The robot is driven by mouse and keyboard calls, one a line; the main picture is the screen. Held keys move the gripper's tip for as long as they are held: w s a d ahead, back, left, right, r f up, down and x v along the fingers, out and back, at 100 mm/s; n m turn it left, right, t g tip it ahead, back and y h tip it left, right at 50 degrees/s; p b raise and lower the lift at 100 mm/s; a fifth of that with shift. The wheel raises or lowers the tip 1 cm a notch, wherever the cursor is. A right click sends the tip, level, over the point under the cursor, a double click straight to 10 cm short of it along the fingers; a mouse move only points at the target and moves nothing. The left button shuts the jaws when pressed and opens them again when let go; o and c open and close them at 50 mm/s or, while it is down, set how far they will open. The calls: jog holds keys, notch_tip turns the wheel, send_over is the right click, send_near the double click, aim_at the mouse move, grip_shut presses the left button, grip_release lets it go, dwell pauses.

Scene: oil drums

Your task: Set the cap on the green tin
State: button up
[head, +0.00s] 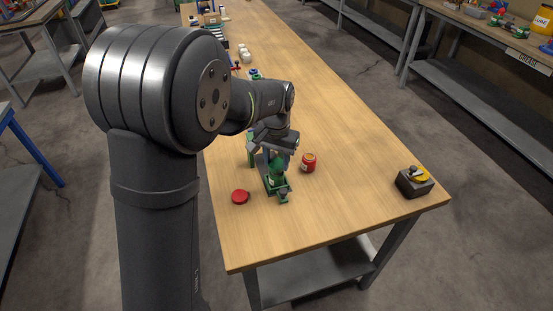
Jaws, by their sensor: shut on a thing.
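The green tin (278,174) stands upright near the front left of the wooden table, at a dark green vise-like fixture (279,190). My gripper (272,152) points down just above the tin's top. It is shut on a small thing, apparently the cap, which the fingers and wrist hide. I cannot tell whether this thing touches the tin.
A red disc or lid (240,197) lies left of the fixture, and a red jar (308,163) stands to its right.

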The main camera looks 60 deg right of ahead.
jog(key=shift+f, duration=0.7)
dwell(1.2)
jog(key=o, duration=1.5)
jog(key=shift+r, duration=0.1)
jog(key=shift+r, duration=1.75)
jog(key=shift+f, duration=1.8)
